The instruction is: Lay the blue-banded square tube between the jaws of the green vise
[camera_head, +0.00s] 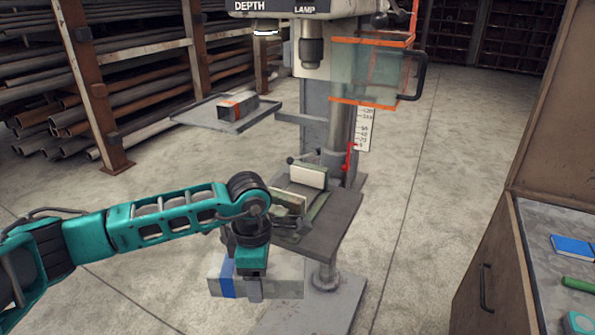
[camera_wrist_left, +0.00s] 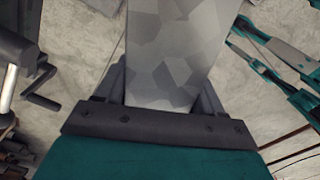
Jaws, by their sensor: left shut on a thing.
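The blue-banded square tube (camera_head: 279,274) is grey with a blue band at its left end, and lies roughly level in the head view. My left gripper (camera_head: 255,290) is shut on it near the middle and holds it in front of the drill-press table. In the left wrist view the tube (camera_wrist_left: 172,50) fills the space between the fingers of the left gripper (camera_wrist_left: 172,95). The green vise (camera_head: 298,198) sits on the drill-press table behind the tube, with a clear gap between its pale jaws.
An orange-banded square tube (camera_head: 238,106) lies on a side tray (camera_head: 215,122). A cabinet (camera_head: 485,270) stands at the right. Pipe racks (camera_head: 100,75) fill the back left.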

